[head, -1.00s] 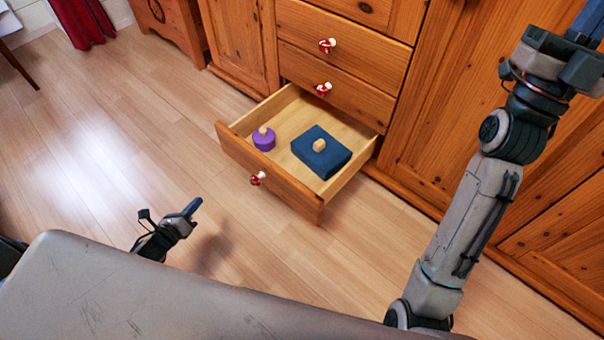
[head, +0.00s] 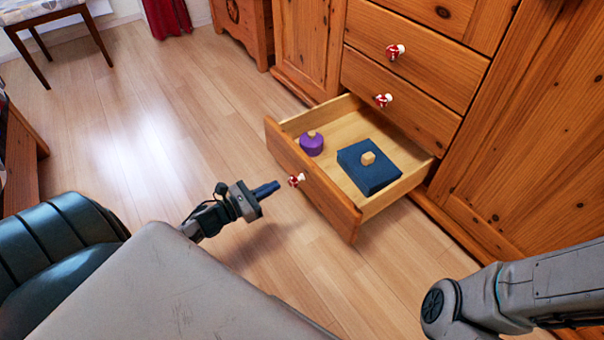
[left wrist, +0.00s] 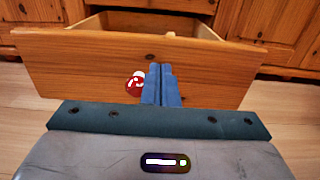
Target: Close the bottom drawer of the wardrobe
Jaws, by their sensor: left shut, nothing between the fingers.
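The bottom drawer (head: 350,216) of the wooden wardrobe (head: 500,130) is pulled out. It holds a purple round object (head: 311,145) and a dark blue box (head: 366,172) with a wooden knob. A red and white knob (head: 296,180) sits on the drawer front. My left gripper (head: 266,190) is shut and empty, in front of the drawer and a little left of the knob. In the left wrist view the blue fingers (left wrist: 161,86) point at the drawer front (left wrist: 215,72), just right of the knob (left wrist: 135,83). Contact cannot be told. My right gripper is out of view.
Two closed drawers with red and white knobs (head: 383,100) are above. My right arm crosses the lower right. A dark teal chair (head: 60,240) stands at lower left. The wooden floor (head: 130,140) left of the drawer is clear.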

